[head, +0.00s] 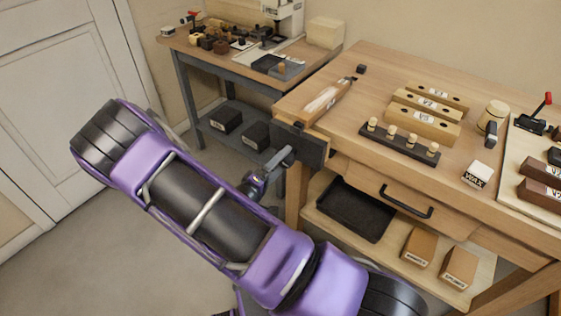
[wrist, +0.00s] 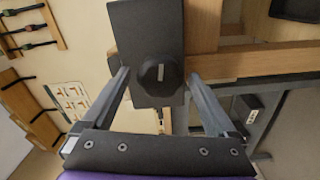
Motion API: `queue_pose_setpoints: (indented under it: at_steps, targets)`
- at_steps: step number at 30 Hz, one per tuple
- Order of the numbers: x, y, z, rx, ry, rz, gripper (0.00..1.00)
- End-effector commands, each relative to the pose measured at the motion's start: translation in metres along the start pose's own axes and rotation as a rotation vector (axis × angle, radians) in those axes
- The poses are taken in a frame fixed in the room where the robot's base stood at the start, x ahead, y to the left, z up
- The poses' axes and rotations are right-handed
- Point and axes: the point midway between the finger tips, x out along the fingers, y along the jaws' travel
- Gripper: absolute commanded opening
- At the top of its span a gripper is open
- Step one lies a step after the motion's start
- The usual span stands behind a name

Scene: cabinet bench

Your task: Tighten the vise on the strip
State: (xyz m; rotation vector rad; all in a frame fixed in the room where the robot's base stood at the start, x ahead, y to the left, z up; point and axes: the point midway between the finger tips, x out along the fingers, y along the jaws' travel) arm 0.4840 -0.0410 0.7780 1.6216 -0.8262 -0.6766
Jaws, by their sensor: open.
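The vise (head: 302,147) is a dark block on the front left corner of the wooden bench. In the wrist view its dark face (wrist: 128,32) fills the top centre, with a round black knob (wrist: 158,76) bearing a pale mark. My gripper (wrist: 157,80) is open, its two grey fingers on either side of the knob in the picture. I cannot tell whether they touch it. In the head view my gripper (head: 284,158) is in front of the vise face. A pale wooden piece (head: 325,97), possibly the strip, lies at the bench edge above the vise; its hold is unclear.
The bench holds a dark peg rack (head: 398,145), wooden blocks (head: 424,114), a mallet head (head: 492,120) and a white WAX block (head: 477,175). Below are a drawer handle (head: 405,203) and a black tray (head: 349,209). A side table (head: 190,47) stands behind. The floor at left is clear.

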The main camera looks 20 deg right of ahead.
Motion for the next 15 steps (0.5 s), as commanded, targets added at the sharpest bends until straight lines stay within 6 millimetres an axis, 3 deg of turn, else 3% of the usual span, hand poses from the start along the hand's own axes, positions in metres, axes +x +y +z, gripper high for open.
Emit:
queue_pose_setpoints:
  at_steps: [2, 12, 15]
  targets:
    - [-0.0001, 0.0000, 0.0000, 0.000, 0.000, 0.000, 0.83]
    - [-0.0003, 0.0000, 0.0000, 0.000, 0.000, 0.000, 0.22]
    - [-0.0003, -0.0004, 0.0001, 0.008, 0.000, 0.000, 0.20]
